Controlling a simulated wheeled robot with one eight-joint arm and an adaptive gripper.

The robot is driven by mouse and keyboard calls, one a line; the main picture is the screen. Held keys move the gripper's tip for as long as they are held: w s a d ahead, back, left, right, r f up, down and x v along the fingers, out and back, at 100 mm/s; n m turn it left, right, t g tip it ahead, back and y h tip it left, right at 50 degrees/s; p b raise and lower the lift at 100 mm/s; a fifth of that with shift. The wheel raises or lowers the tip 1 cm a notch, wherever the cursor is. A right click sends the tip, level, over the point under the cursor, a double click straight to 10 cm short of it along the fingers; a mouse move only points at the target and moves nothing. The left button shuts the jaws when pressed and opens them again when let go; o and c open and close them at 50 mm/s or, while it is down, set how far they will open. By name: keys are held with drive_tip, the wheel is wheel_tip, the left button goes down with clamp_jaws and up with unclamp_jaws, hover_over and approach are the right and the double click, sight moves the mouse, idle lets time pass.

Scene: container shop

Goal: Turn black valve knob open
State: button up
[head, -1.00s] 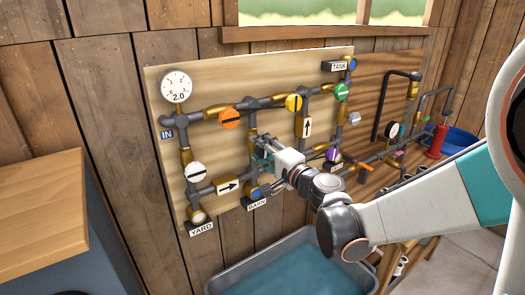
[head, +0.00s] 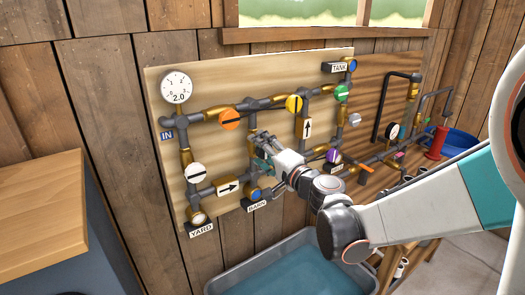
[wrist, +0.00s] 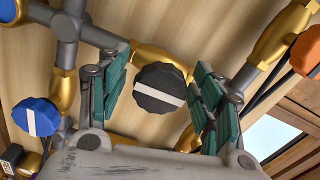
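The black valve knob (wrist: 160,88) with a white stripe sits in the middle of the wrist view, on a brass pipe piece. Its stripe slopes gently from upper left down to the right; the brass behind it slopes more steeply. My gripper (wrist: 166,90) is open, with one teal-padded finger on each side of the knob. Gaps show between the pads and the knob, so it is not gripped. In the head view my gripper (head: 263,152) is at the pipe board, in front of the middle pipe, and I cannot clearly make out the knob there.
The board (head: 220,85) carries an orange knob (head: 230,118), a yellow knob (head: 293,103), a white knob (head: 195,173), a blue knob (head: 255,195) and a gauge (head: 176,87). A water trough (head: 225,278) stands below. A wooden-topped cabinet (head: 40,205) is at left.

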drive_tip(key=v, duration=1.2)
idle(0.3)
drive_tip(key=s+f+n+g+h+b, duration=0.1)
drive_tip(key=s+f+n+g+h, duration=0.2)
drive_tip(key=s+f+n+g, duration=0.45)
drive_tip(key=s+d+f+n+h+b, duration=0.1)
drive_tip(key=s+d+f+h, duration=0.2)
drive_tip(key=s+d+h, duration=0.4)
drive_tip(key=s+d, duration=0.6)
drive_tip(key=s, duration=0.1)
drive_tip(key=shift+b, duration=0.35)
drive_tip(key=shift+f, duration=0.1)
